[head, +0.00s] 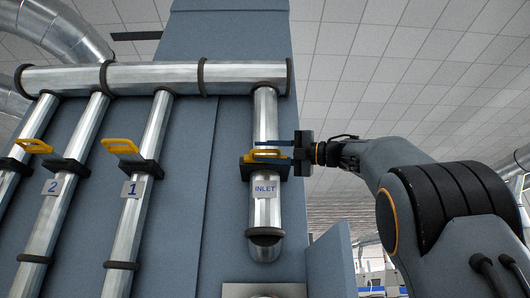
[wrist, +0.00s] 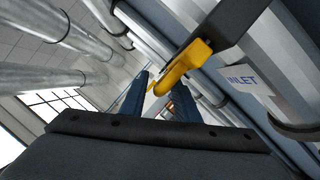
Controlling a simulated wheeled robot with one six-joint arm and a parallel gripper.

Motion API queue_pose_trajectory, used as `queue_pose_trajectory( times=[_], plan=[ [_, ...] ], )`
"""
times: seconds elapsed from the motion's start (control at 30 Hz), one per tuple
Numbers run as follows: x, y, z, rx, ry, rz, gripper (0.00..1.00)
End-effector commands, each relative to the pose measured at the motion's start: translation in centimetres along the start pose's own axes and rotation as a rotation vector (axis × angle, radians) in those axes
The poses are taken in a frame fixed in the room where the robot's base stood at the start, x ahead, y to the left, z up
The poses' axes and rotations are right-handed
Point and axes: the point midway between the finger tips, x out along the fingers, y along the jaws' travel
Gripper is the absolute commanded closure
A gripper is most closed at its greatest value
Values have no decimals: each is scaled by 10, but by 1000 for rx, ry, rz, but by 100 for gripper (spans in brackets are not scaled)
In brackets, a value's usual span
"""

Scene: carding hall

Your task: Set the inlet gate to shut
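The inlet gate is a dark block (head: 284,171) across a vertical metal pipe, above a tag (head: 265,189) reading INLET. Its yellow handle (head: 251,158) sticks out at the front of the block. In the wrist view the yellow handle (wrist: 184,65) reaches from the dark block toward my fingertips. My gripper (head: 262,148) comes in from the right, its two blue fingers level with the handle and partly covering it. In the wrist view the fingers (wrist: 155,85) are apart, with the handle's end at the gap. I cannot tell whether they touch it.
Two similar gates with yellow handles, tagged 1 (head: 131,188) and 2 (head: 53,187), sit on pipes to the left. A horizontal header pipe (head: 150,76) runs above. A blue-grey panel (head: 225,200) stands close behind the pipes. Open room lies to the right.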

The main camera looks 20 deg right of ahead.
Motion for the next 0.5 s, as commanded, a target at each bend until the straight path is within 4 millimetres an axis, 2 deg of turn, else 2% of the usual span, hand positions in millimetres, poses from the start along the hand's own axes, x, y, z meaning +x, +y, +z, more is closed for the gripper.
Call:
queue_pose_trajectory(
  times=[0.17, 0.5],
  plan=[
    [-6, -1, 0, -1, 0, -1, 71],
    [-59, -3, 0, -2, -3, -1, 71]
  ],
)
